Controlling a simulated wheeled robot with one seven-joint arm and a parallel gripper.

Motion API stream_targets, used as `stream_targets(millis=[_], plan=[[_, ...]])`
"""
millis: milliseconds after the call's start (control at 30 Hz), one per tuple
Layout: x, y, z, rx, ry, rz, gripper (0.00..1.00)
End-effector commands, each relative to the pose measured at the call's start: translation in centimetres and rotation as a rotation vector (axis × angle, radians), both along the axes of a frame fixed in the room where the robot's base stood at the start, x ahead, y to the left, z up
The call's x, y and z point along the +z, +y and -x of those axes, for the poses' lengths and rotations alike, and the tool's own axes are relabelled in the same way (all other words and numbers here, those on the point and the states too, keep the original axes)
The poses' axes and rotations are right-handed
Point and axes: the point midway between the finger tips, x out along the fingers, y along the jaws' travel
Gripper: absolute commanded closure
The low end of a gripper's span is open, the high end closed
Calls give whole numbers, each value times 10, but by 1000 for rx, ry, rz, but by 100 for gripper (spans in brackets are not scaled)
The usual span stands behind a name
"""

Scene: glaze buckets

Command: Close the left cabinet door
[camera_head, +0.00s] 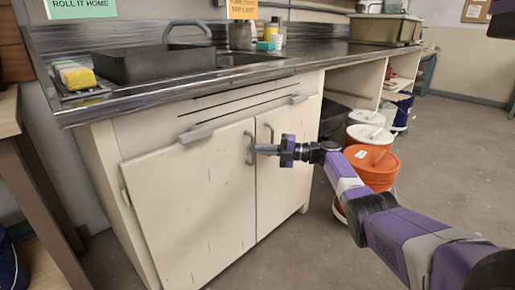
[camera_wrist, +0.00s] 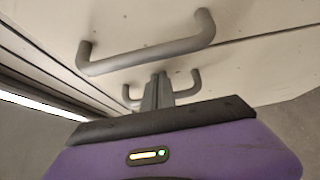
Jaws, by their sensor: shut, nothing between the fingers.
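The left cabinet door (camera_head: 190,210) is a pale panel under the counter, with a grey vertical bar handle (camera_head: 251,150) near its right edge. It looks nearly in line with the right door (camera_head: 285,170); I cannot tell whether a small gap remains. My gripper (camera_head: 262,149) is shut and empty, with its fingertips at the left door's handle in the head view; contact cannot be told. In the wrist view, my shut fingers (camera_wrist: 158,92) point at the door fronts between a near bar handle (camera_wrist: 150,57) and a farther one (camera_wrist: 185,90).
Above are drawer pulls (camera_head: 197,134) and the dark counter (camera_head: 180,85) with a black basin (camera_head: 155,63). An orange bucket (camera_head: 375,168) and white-lidded buckets (camera_head: 367,134) stand right of the cabinet, close to my arm. Floor in front (camera_head: 290,260) is clear. A wooden table (camera_head: 35,180) stands at left.

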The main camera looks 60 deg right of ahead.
Motion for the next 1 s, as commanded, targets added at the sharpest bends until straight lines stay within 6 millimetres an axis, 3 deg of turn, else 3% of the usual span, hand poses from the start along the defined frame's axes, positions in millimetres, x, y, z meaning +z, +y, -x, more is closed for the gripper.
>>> stream_targets(millis=[33, 433, 1000], plan=[[6, -5, -22, -49, 0, 7, 100], [9, -6, -19, -47, -1, 10, 100], [4, -25, 69, -4, -1, 2, 100]])
